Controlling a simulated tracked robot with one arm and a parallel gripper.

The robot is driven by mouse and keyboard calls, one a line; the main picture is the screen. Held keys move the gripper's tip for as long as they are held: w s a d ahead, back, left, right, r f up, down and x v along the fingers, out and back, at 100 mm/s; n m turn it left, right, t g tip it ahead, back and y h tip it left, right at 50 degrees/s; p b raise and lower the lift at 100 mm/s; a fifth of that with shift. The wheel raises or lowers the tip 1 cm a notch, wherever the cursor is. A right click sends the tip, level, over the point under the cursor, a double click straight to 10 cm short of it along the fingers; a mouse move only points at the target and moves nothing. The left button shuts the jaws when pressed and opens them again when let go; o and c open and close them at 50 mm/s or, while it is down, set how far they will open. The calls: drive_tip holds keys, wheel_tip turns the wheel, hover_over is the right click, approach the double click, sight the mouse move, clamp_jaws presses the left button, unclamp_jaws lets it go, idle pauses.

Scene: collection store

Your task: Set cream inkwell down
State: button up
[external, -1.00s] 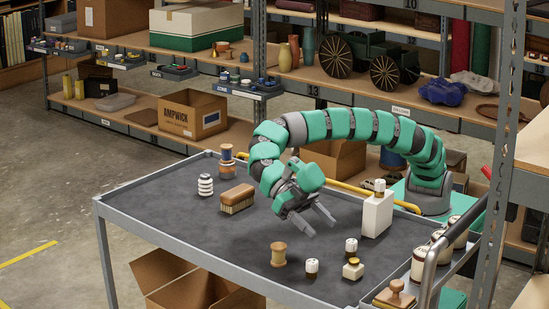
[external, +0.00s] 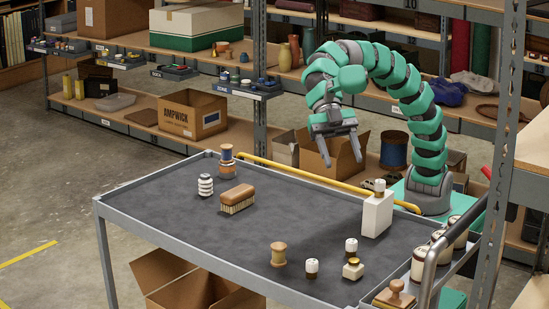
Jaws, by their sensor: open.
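A squat cream pot with a yellow top (external: 353,270) stands upright on the grey cart top (external: 190,228) near its front right; it looks like an inkwell. A small cream piece (external: 380,187) sits on a tall white block (external: 377,215) at the cart's right side; it is too small to tell what it is. Two small white bottles with dark tops, one on the left (external: 312,268) and one behind (external: 351,247), stand near the pot. My gripper (external: 344,163) is open and empty, raised above the cart's back edge, left of the white block and clear of everything.
A wooden spool (external: 279,254), a brush (external: 237,199), a striped white bottle (external: 205,185) and a blue-wound spool (external: 226,159) stand on the cart. A yellow rail (external: 300,178) runs along its back edge. The cart's middle is clear. Shelves stand behind.

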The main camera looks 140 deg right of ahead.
drive_tip(key=s+d+r+m+t+h, duration=0.2)
drive_tip(key=s+r+m+t+h, duration=0.2)
drive_tip(key=s+r, duration=0.5)
drive_tip(key=s+d+r+m+t+h, duration=0.2)
drive_tip(key=s+r+m+t+h, duration=0.2)
drive_tip(key=s+r, duration=0.4)
wheel_tip(320, 180, up, 7)
drive_tip(key=shift+s+d+m+t, duration=0.35)
drive_tip(key=shift+m+t, duration=0.45)
drive_tip(key=shift+m, duration=0.1)
wheel_tip(320, 180, up, 7)
drive_tip(key=p, duration=0.6)
drive_tip(key=shift+f+p, duration=0.2)
drive_tip(key=shift+p, duration=0.15)
